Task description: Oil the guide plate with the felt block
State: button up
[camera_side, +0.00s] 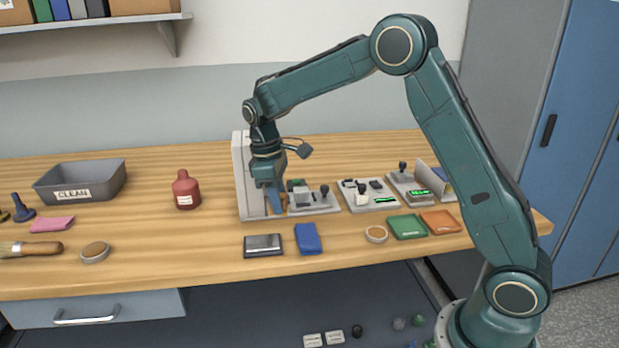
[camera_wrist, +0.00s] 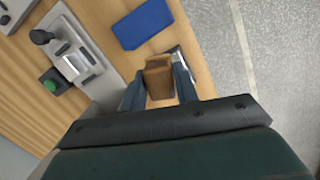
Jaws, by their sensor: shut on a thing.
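My gripper (camera_side: 276,203) points down beside the grey upright panel at the left end of the fixtures. In the wrist view its two blue-grey fingers (camera_wrist: 159,87) are shut on a tan-brown felt block (camera_wrist: 158,74). In the side view the block is mostly hidden by the fingers. A dark-framed plate with a shiny metal face (camera_side: 263,243) lies flat near the table's front; it is probably the guide plate. Part of it shows in the wrist view (camera_wrist: 182,60), behind the right finger. The block looks apart from it.
A blue pad (camera_side: 308,238) lies right of the plate. Grey fixtures with levers (camera_side: 314,205) stand close right of my gripper, and the panel (camera_side: 240,165) is close left. A red bottle (camera_side: 186,190) and grey bin (camera_side: 82,181) stand left. The front middle-left is clear.

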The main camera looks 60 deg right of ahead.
aim_at(246, 245)
jog(key=shift+f, duration=3.65)
jog(key=shift+w+a+f, duration=0.15)
jog(key=shift+f, duration=0.15)
jog(key=shift+w+a, duration=3)
jog(key=shift+s+d, duration=3.2)
jog(key=shift+s+a, duration=0.2)
jog(key=shift+a, duration=0.05)
jog(key=shift+w+a, duration=0.2)
jog(key=shift+a, duration=0.05)
jog(key=shift+w+a, duration=2.95)
jog(key=shift+s+d, duration=2.95)
jog(key=shift+s+d+r, duration=0.1)
jog(key=shift+r, duration=0.5)
jog(key=shift+s+d+r, duration=0.1)
jog(key=shift+r, duration=3.35)
